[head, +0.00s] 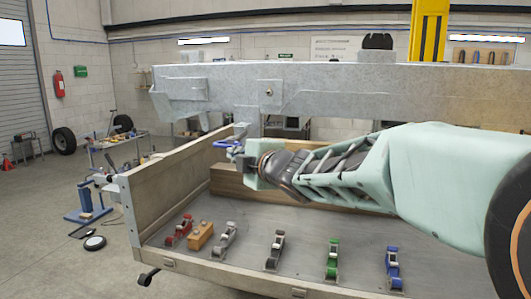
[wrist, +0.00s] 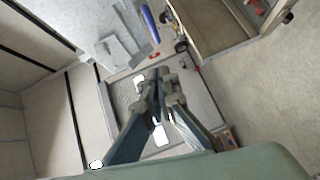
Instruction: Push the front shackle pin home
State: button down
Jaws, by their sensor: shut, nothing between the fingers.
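The galvanized trailer beam (head: 330,88) runs across the head view, with a bracket (head: 243,122) hanging below it. My arm reaches in from the right, and the end of my gripper (head: 238,152) is just below that bracket. In the wrist view my gripper (wrist: 163,76) is shut and empty, its fingertips together. Galvanized metal (wrist: 120,45) and a blue elongated part (wrist: 150,24) lie beyond the fingertips. The blue part also shows beside my gripper in the head view (head: 224,144). I cannot make out the front shackle pin for sure, nor any contact with it.
A wooden-sided tray (head: 150,200) below the beam holds several clamp-like parts, including red (head: 179,230), green (head: 332,258) and blue (head: 393,265) ones, and a wooden block (head: 200,235). A tool cart (head: 117,155) stands at the left. The floor (head: 50,225) at the left is mostly open.

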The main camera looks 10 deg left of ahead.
jog(key=p+x, duration=0.1)
jog(key=x, duration=0.3)
jog(key=d+x, duration=0.1)
jog(key=x, duration=0.3)
jog(key=w+p+x, duration=0.1)
jog(key=x, duration=0.3)
jog(key=shift+w+d+f+p, duration=0.1)
jog(key=shift+w+d+p, duration=0.1)
jog(key=shift+p, duration=0.1)
jog(key=shift+w+a+f, duration=0.1)
jog(key=shift+w+f, duration=0.1)
jog(key=shift+w, duration=0.35)
